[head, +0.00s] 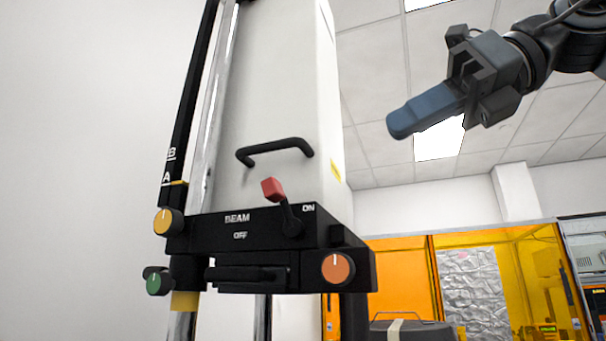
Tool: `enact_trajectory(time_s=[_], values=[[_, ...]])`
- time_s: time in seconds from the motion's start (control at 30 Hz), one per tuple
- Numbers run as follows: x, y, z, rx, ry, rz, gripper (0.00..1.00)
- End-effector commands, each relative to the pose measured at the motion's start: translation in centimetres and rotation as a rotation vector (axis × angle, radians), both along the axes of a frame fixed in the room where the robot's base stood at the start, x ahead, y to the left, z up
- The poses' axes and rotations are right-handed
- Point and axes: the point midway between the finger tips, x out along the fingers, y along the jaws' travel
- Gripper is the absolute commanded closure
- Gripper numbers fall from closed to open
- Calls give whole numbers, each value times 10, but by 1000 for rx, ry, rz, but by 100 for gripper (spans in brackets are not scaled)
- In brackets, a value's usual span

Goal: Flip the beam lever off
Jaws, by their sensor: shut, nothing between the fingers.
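The beam lever (280,204) has a red tip and a dark stem. It is mounted on a black panel (215,237) marked BEAM, OFF and ON. The stem's base sits at the panel's right, near the ON mark, and the red tip leans up and to the left. My gripper (400,124) is at the upper right, with its blue fingers shut and empty. It points left and down, and in the picture it is above and to the right of the lever, clearly apart from it.
A black handle (275,148) sticks out from the white housing (275,85) above the lever. An orange knob (338,268), a yellow knob (168,221) and a green knob (158,283) surround the panel. Orange screens (403,275) stand behind at right. Open air separates gripper and housing.

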Motion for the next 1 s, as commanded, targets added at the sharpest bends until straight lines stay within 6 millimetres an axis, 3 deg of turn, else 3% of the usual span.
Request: enact_trajectory(time_s=[0.37, 1.0], values=[[3, 10, -3, 0, 1, 3, 100], [38, 109, -40, 1, 1, 4, 100]])
